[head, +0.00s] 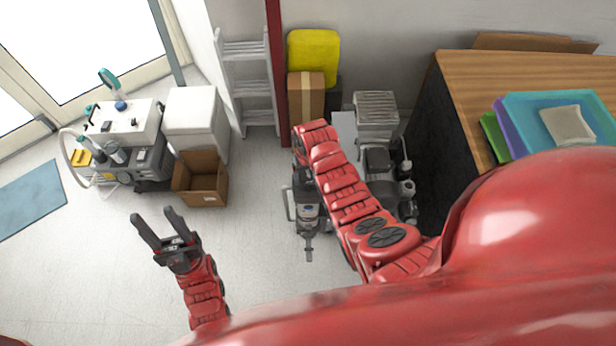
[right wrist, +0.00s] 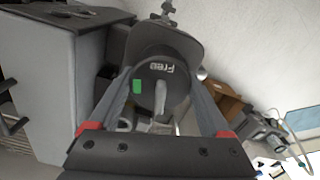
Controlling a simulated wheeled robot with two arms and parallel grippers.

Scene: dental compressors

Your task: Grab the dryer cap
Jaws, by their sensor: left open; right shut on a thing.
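The dryer cap (right wrist: 150,76) is a dark round cap with white lettering, a green mark and a light grey raised bar, seen in the right wrist view. My right gripper (right wrist: 160,88) has its two fingers on either side of the cap and is shut on it. In the head view my right arm hides the cap and most of that gripper. A dark unit with a label (head: 307,211) shows just below the arm's end. My left gripper (head: 154,213) is open and empty above the bare floor at the left.
A compressor (head: 379,161) stands right of my right arm. A wooden-topped counter (head: 460,85) with trays is at the right. An open cardboard box (head: 203,190), a white cabinet (head: 194,112) and a wheeled machine (head: 130,125) stand at the left.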

